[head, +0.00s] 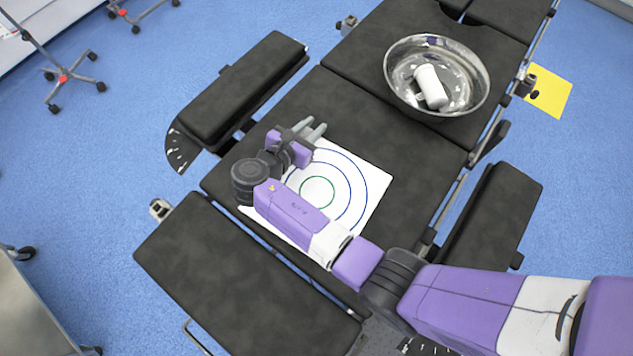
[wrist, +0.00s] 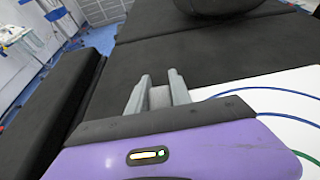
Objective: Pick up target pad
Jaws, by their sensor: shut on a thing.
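The target pad (head: 368,182) is a white square sheet with blue rings and a green inner ring. It lies on the black operating table, partly covered by my arm in the head view. In the wrist view the pad (wrist: 285,101) shows at the right, with blue arcs on it. My gripper (head: 314,130) is at the pad's far left corner, low over the table.
A steel bowl (head: 395,95) holding a white cylindrical container (head: 431,86) stands on the table's upper section. A black armrest (head: 245,88) lies left of the table. A yellow square (head: 550,92) shows at the right.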

